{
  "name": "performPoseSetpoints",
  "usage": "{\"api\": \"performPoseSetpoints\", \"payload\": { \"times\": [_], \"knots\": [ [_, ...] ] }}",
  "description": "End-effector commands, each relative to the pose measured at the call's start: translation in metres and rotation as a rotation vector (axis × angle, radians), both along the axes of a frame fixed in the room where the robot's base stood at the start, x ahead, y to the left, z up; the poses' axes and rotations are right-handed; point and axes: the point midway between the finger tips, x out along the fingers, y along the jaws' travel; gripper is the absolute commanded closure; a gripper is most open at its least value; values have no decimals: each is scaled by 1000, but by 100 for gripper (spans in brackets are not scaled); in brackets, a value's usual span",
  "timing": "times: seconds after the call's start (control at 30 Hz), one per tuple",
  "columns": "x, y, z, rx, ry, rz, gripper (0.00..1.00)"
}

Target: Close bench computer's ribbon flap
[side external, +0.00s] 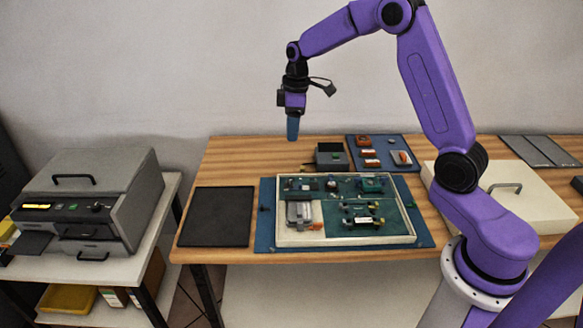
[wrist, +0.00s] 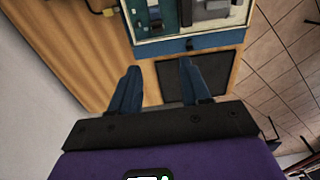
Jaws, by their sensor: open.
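The bench computer (side external: 347,240) is a shallow, pale, open-topped case with green boards inside. A grey block (side external: 299,214) with an orange piece beside it sits at its left front. I cannot tell which part is the ribbon flap, or its angle. In the wrist view, a corner of the bench computer (wrist: 190,43) shows at the top, with a grey part inside. My gripper (side external: 292,135) is open and empty, pointing down high above the table's back, behind and left of the case. Its two blue fingers show apart in the wrist view (wrist: 159,80).
The case stands on a blue mat (side external: 265,240). A black pad (side external: 216,217) lies to its left. Behind it are a small grey box (side external: 331,156) and a blue tray (side external: 397,142) of small parts. A pale lidded box (side external: 540,205) stands right; a grey machine (side external: 95,190) stands far left.

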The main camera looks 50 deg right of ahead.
Motion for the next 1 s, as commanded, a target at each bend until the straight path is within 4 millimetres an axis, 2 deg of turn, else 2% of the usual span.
{"api": "performPoseSetpoints", "payload": {
  "times": [0.17,0.37,1.0],
  "knots": [
    [9,8,1,-67,39,-12,53],
    [9,7,-16,-72,45,-17,53],
    [8,7,-134,-70,45,-15,53]
  ]
}}
